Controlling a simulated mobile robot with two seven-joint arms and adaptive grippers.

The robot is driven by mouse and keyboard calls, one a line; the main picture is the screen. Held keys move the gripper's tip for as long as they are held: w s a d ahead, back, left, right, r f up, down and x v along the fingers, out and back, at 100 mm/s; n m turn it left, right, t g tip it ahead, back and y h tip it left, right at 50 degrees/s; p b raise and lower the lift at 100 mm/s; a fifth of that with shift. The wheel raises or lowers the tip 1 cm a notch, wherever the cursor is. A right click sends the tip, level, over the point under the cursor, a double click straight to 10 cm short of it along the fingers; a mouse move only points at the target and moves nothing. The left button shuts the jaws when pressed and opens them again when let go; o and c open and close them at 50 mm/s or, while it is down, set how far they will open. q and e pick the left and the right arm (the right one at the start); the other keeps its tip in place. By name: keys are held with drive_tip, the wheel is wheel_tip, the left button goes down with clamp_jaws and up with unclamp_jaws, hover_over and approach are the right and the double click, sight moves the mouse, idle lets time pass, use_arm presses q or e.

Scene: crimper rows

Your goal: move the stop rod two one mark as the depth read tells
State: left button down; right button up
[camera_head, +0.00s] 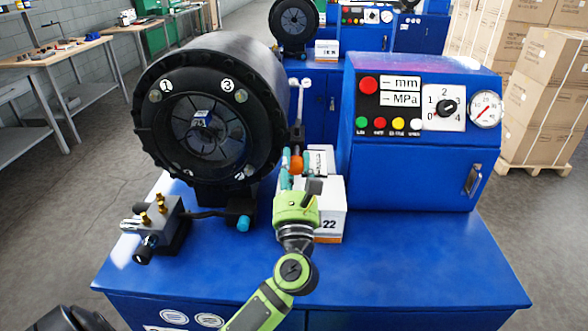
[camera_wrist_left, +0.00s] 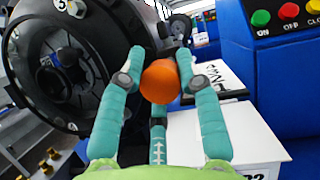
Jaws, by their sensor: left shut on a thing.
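My left gripper (camera_head: 292,168), with teal fingers, is shut on an orange knob (camera_head: 297,164) beside the black crimper head (camera_head: 147,125). In the left wrist view, the gripper (camera_wrist_left: 160,82) has one finger on each side of the round orange knob (camera_wrist_left: 159,81). I take the knob to be the stop rod's end; the rod itself is mostly hidden. A teal strip with white marks (camera_wrist_left: 157,147) shows below the knob; I cannot tell which mark is set. The mm readout (camera_head: 401,83) and MPa readout (camera_head: 401,99) show only dashes. My right gripper is not in view.
A white box marked 22 (camera_head: 331,225) stands close beside my left gripper. A grey block with brass fittings (camera_head: 155,222) sits left on the blue bench (camera_head: 400,265). The control cabinet (camera_head: 400,165) stands right. The bench's front right is clear.

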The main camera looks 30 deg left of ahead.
use_arm(q)
drive_tip(key=c, duration=0.9)
unclamp_jaws()
drive_tip(key=shift+d+f, duration=0.1)
drive_tip(key=shift+d, duration=0.05)
drive_tip(key=v, duration=1.2)
